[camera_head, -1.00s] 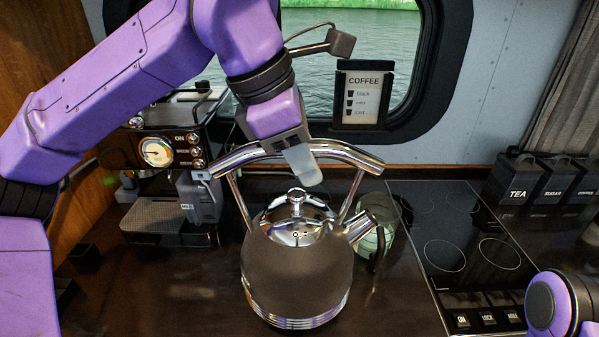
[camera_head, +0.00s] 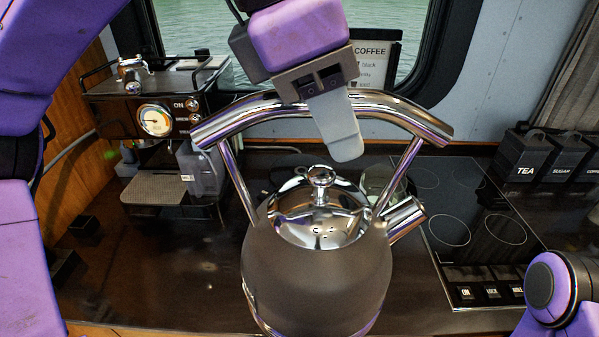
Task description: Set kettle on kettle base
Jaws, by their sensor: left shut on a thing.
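My left gripper (camera_head: 337,128) is shut on the top of the handle, with one pale finger showing on the near side. I cannot clearly make out the kettle base; the kettle hides much of the counter behind it. My right gripper is out of view; only part of my right arm shows at lower right.
A coffee machine (camera_head: 155,120) stands at the back left. A pale green glass (camera_head: 385,180) is partly hidden behind the kettle handle. A cooktop (camera_head: 470,235) lies to the right, with dark canisters (camera_head: 527,155) beyond it.

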